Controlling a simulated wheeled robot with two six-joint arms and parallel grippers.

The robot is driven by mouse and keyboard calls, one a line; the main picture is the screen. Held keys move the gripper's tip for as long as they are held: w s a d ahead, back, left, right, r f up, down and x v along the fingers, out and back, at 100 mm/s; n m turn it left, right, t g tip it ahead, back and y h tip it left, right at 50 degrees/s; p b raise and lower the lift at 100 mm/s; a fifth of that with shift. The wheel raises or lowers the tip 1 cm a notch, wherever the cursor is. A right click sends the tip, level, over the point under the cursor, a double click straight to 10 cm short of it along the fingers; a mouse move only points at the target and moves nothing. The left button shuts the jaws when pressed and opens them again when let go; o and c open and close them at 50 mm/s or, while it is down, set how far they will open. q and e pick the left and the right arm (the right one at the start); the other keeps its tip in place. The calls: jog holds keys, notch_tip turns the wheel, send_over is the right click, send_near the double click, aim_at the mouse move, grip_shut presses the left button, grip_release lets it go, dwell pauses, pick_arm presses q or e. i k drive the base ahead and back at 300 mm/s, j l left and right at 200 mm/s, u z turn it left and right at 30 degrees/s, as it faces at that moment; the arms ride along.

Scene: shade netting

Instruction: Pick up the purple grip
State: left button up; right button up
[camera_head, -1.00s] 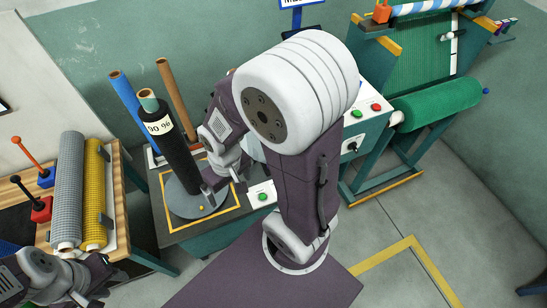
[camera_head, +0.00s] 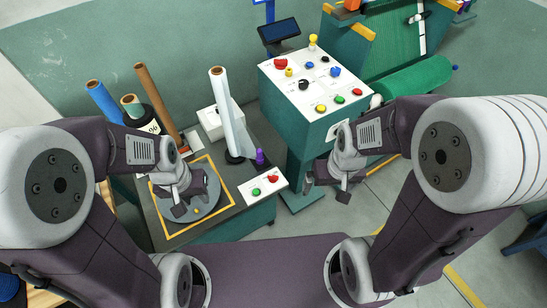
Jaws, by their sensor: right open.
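The purple grip (camera_head: 259,157) is a small upright purple piece on the dark bench top. It stands just right of the foot of a pale grey-white roll (camera_head: 228,115) and behind a white button box (camera_head: 262,186). My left gripper (camera_head: 190,205) is over the round grey plate, left of the grip and apart from it; its fingers look spread with nothing between them. My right gripper (camera_head: 328,186) is open and empty, to the right of the grip, in front of the teal control cabinet.
A dark labelled roll (camera_head: 149,126), a blue roll (camera_head: 104,102) and a brown tube (camera_head: 155,100) stand at the left, partly behind my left arm. The teal control cabinet (camera_head: 305,140) rises at the right. A green roll (camera_head: 415,85) is farther back.

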aim_at(259, 158)
jog(key=u, duration=1.15)
jog(key=z, duration=1.15)
jog(key=i+l+z, duration=0.15)
jog(key=i+z, duration=0.45)
jog(key=z, duration=0.2)
